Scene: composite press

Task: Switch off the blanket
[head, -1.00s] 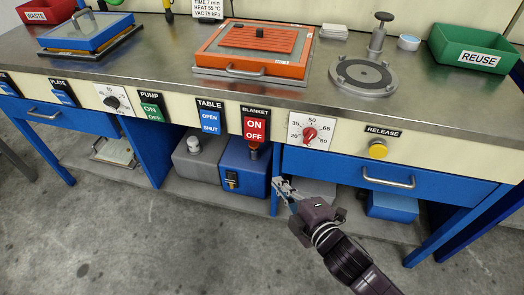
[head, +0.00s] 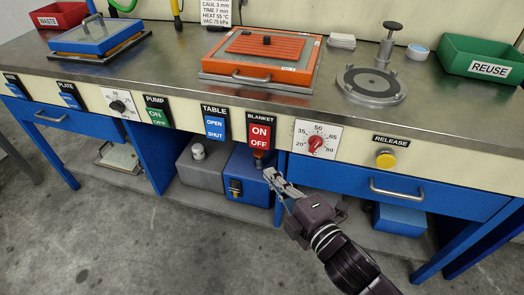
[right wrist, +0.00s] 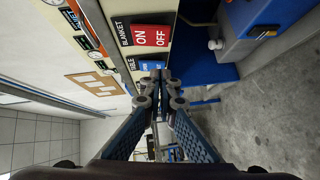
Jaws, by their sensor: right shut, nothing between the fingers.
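The red BLANKET switch (head: 260,133), marked ON above OFF, is on the cream front panel below the worktop. It also shows in the right wrist view (right wrist: 150,36), turned sideways, above the fingertips. My right gripper (head: 268,174) is shut and empty. In the head view its tips are just below the switch, near the lower OFF half; I cannot tell the exact gap. In the right wrist view the closed tips (right wrist: 160,76) cover part of the blue TABLE switch (right wrist: 150,64). The orange framed blanket unit (head: 262,52) lies flat on the worktop. My left gripper is not in view.
The blue TABLE switch (head: 214,124) is left of the BLANKET switch. A red-knobbed dial (head: 317,143) and the yellow RELEASE button (head: 386,160) are to the right. A drawer handle (head: 397,190) sticks out below. A blue box (head: 250,174) stands under the bench.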

